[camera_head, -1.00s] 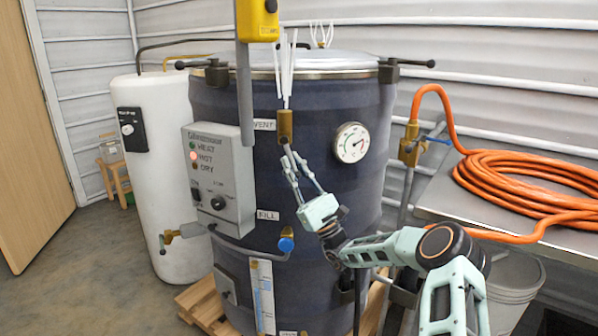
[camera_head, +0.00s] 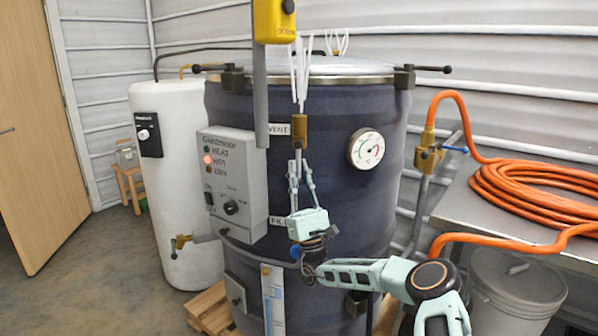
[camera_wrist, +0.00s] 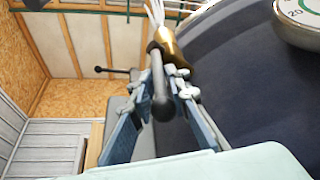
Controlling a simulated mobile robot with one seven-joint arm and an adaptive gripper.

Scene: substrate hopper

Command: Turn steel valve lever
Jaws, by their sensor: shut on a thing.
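The brass vent valve (camera_head: 292,141) sits on the front of the dark drum, beside the VENT label, with white steam wisps above it. Its steel lever (camera_head: 294,168) hangs down from it. My gripper (camera_head: 301,170) is shut on the steel lever from below. In the wrist view the lever (camera_wrist: 160,90) runs from the brass valve (camera_wrist: 170,45) down between my gripper's fingers (camera_wrist: 166,85), its rounded end showing. The exact finger contact is partly hidden by the lever.
A grey control box (camera_head: 231,183) with a lit red lamp is left of my gripper. A dial gauge (camera_head: 367,149) is at right. A yellow box on a post (camera_head: 274,20) stands in front. An orange hose (camera_head: 535,185) lies coiled on the steel table at right.

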